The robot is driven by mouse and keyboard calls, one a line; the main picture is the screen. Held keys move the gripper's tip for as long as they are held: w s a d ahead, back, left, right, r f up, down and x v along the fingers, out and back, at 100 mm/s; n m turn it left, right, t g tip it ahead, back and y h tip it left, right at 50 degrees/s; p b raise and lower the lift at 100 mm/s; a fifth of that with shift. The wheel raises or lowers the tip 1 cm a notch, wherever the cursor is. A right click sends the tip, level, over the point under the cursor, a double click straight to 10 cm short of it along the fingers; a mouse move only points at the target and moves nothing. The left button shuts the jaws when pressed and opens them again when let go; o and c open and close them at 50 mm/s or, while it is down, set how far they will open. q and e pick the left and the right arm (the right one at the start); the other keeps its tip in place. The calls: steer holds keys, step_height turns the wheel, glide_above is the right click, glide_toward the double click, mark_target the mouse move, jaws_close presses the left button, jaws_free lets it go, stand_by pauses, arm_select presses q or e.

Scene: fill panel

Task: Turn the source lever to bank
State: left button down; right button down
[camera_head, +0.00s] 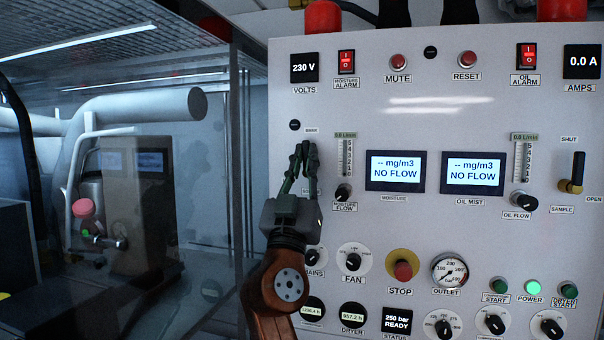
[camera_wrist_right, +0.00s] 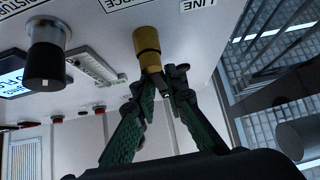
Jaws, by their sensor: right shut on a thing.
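My right gripper (camera_head: 303,150) reaches up from below to the left part of the grey panel. It covers most of the source lever in the head view. In the right wrist view, the lever's brass-coloured hub (camera_wrist_right: 147,45) stands out from the panel, near the cut-off source label and the LINE label (camera_wrist_right: 197,4). The gripper's green fingers (camera_wrist_right: 158,90) close together just below that hub, on the lever's handle, which they mostly hide. The bank label (camera_head: 311,130) shows just above the fingertips in the head view. My left gripper is not in view.
The moisture flow knob (camera_head: 343,192) sits close right of the gripper. The mains knob (camera_head: 313,258) and fan knob (camera_head: 353,257) are below, beside my arm. A similar sample lever (camera_head: 573,175) is at the far right. A glass-like partition (camera_head: 180,200) stands left of the panel.

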steer(key=shift+d+r+m+h+b, duration=0.1)
steer(key=shift+m+h+b, duration=0.25)
steer(key=shift+m+h, duration=0.2)
steer(key=shift+s+r+m, duration=0.1)
steer(key=shift+m, duration=0.15)
steer(key=c, duration=2)
jaws_free()
steer(key=shift+d, duration=0.1)
steer(key=shift+o, duration=0.2)
steer(key=v, duration=1.2)
steer(key=shift+s, duration=0.2)
steer(key=shift+r, duration=0.1)
